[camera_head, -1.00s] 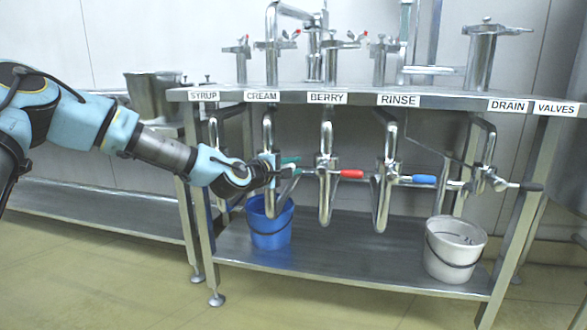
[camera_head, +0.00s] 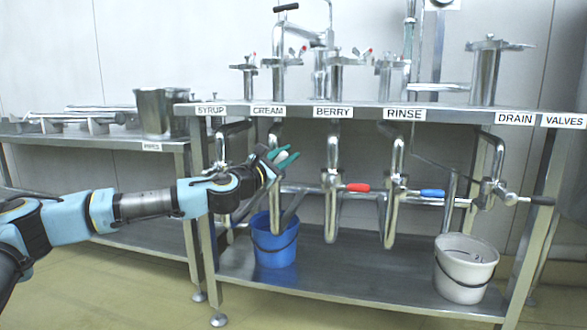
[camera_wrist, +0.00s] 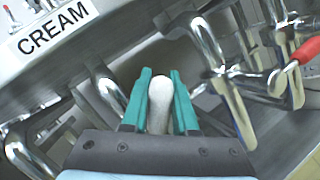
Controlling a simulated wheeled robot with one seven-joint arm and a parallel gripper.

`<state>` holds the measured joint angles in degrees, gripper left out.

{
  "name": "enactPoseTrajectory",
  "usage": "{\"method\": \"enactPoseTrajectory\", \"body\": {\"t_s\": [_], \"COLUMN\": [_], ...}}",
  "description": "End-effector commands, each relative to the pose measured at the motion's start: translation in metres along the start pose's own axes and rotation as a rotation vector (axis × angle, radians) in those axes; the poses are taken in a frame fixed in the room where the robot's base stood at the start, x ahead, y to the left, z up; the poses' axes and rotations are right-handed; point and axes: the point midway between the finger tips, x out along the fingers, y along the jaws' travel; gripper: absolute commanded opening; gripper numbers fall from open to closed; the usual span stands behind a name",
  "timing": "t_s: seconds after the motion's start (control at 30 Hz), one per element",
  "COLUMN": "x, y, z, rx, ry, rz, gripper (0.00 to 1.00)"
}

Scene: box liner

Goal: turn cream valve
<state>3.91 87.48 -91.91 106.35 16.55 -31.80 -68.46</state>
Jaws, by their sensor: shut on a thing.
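The cream valve's off-white handle (camera_wrist: 160,105) lies between the teal fingers of my gripper (camera_wrist: 162,75) in the wrist view. The fingers are closed on it from both sides. In the head view my gripper (camera_head: 284,156) is below the CREAM label (camera_head: 268,111), its fingers tilted up and to the right, with a pale bit of the handle (camera_head: 282,155) between them. My gripper hides most of the cream valve body. The CREAM label (camera_wrist: 58,28) also shows at the top left of the wrist view.
The berry valve with its red handle (camera_head: 357,188) is just to the right, and the rinse valve's blue handle (camera_head: 432,193) is farther right. A blue bucket (camera_head: 274,246) stands on the lower shelf below my gripper. A white bucket (camera_head: 464,274) stands at the right.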

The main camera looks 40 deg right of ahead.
Motion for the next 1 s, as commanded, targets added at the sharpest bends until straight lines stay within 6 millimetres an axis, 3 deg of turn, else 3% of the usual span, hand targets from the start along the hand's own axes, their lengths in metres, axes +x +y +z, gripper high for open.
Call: {"method": "enactPoseTrajectory", "body": {"t_s": [0.5,1.0], "x": [-0.011,-0.017], "y": [0.039,0.056], "z": [-0.008,-0.013], "rx": [-0.418,-0.601], "ry": [-0.087,-0.126], "rz": [0.173,0.251], "gripper": [0.00,0.00]}}
